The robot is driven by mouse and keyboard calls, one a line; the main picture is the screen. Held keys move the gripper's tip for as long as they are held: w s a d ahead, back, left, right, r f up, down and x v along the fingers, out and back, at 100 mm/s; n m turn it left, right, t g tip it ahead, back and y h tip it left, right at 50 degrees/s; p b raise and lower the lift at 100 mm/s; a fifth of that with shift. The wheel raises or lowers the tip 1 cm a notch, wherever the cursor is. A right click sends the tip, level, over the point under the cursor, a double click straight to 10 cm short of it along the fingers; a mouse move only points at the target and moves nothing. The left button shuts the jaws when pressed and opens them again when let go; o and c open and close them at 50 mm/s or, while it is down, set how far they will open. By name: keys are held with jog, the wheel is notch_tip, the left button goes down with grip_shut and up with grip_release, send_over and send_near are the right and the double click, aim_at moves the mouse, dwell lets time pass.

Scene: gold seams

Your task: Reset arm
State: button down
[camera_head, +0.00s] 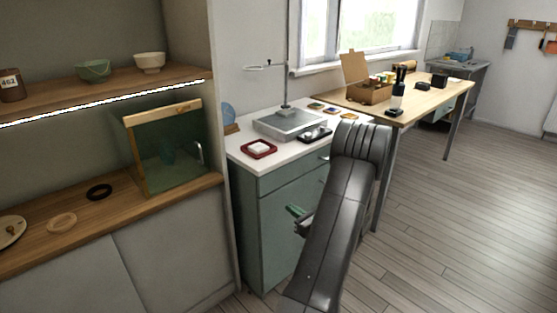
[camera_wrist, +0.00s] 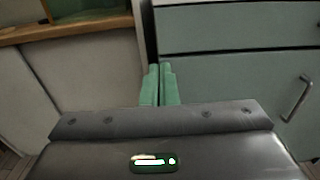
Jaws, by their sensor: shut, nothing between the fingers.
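My gripper shows green fingers in the wrist view (camera_wrist: 161,85), close together with nothing between them. In the head view my gripper (camera_head: 296,212) is partly hidden behind my dark grey arm. It is in front of the green drawer cabinet (camera_head: 262,225), below its white top. In the wrist view the cabinet's drawer fronts (camera_wrist: 230,35) stand ahead and to the right. I cannot tell how far the fingers are from them.
A wooden shelf unit (camera_head: 115,205) with bowls and a glass-fronted case (camera_head: 170,150) stands left. The cabinet top holds a grey stand (camera_head: 288,122) and a red tray (camera_head: 259,149). A wooden table (camera_head: 425,97) stands behind. Floor (camera_head: 450,210) on the right is clear.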

aim_at(261, 189)
jog(key=shift+w+a, duration=0.1)
jog(key=x, duration=1.3)
jog(key=shift+w, duration=0.1)
